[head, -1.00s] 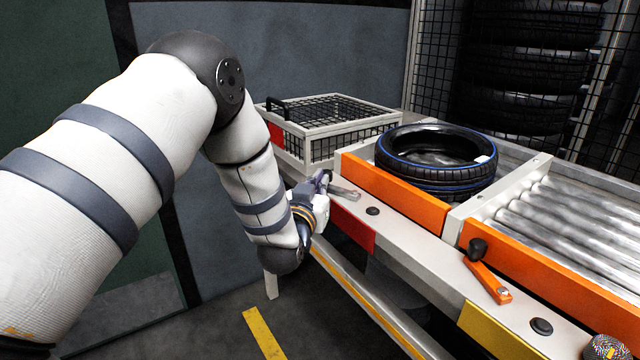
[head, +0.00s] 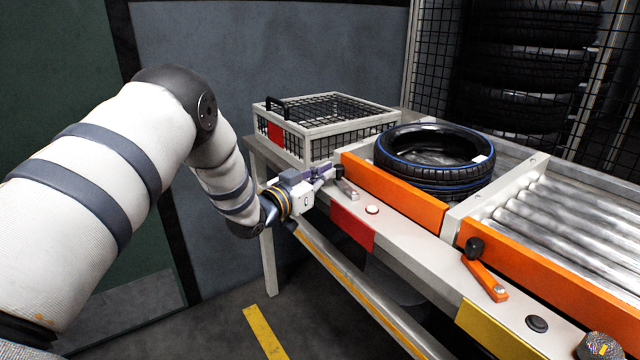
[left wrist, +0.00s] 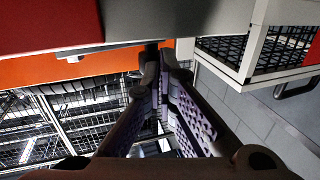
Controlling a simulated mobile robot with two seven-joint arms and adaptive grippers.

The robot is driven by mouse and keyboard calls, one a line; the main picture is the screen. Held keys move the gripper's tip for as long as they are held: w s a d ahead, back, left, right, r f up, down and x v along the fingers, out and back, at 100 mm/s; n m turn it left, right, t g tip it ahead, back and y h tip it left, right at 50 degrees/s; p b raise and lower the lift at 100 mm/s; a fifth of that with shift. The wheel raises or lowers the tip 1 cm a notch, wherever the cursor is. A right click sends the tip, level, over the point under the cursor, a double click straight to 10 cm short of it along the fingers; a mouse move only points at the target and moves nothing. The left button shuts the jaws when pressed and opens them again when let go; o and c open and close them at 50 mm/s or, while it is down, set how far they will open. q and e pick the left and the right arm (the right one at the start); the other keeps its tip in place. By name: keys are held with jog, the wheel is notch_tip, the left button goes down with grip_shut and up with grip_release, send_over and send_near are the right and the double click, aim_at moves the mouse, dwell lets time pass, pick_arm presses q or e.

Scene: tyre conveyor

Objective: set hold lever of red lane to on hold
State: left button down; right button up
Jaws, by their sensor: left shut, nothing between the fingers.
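The red panel (head: 352,229) marks the red lane on the conveyor's front side. Its hold lever (head: 348,189) is a short grey bar on the light rail above this panel, pointing back and left. The lever's far end is at my left gripper (head: 328,173), whose fingers are shut with nothing between them. A small dark piece at the fingertips may be the lever's knob; I cannot tell for sure. In the left wrist view the shut fingers (left wrist: 162,62) reach up to the rail's edge, against a dark upright piece. A button (head: 372,210) beside the lever is pale. My right gripper is not in view.
A tyre with a blue line (head: 436,160) lies behind the orange guard (head: 395,193). An orange lever with a black knob (head: 475,262) stands above the yellow panel (head: 497,330). A wire crate (head: 330,123) sits behind my gripper. Floor in front is free.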

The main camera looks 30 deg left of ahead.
pick_arm(q)
jog(key=shift+w, duration=0.75)
jog(key=shift+w+d, duration=0.1)
dwell(0.3)
